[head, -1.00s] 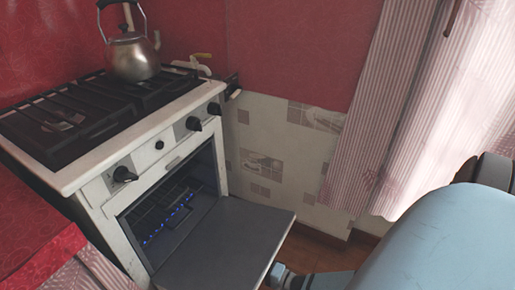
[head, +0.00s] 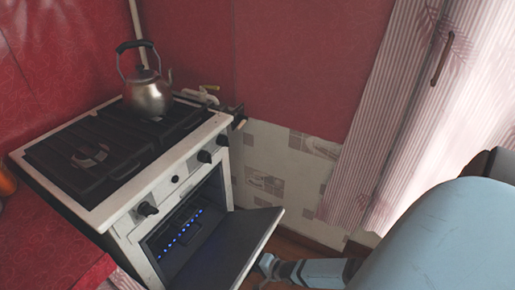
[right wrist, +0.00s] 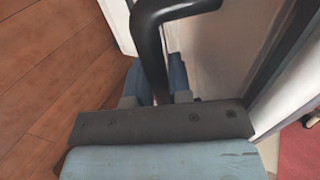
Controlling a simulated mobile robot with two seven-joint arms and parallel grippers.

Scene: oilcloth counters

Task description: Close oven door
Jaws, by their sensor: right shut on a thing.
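The white oven (head: 128,226) stands at the left in the head view, with dark knobs along its front. Its dark door (head: 236,243) is partly open, tilted up from flat, with the lower part out of frame. The cavity behind it shows a row of blue lights. My right gripper (head: 266,264) is at the door's outer edge. In the right wrist view, my right gripper (right wrist: 160,78) is shut on the black door handle (right wrist: 151,45), with a blue finger on each side. My left gripper is not in view.
A metal kettle (head: 148,95) stands on the black hob grates (head: 85,160). A red counter (head: 45,240) is at the left. A striped curtain (head: 375,130) hangs at the right. Wooden floor (right wrist: 50,70) shows clear beside the door in the right wrist view.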

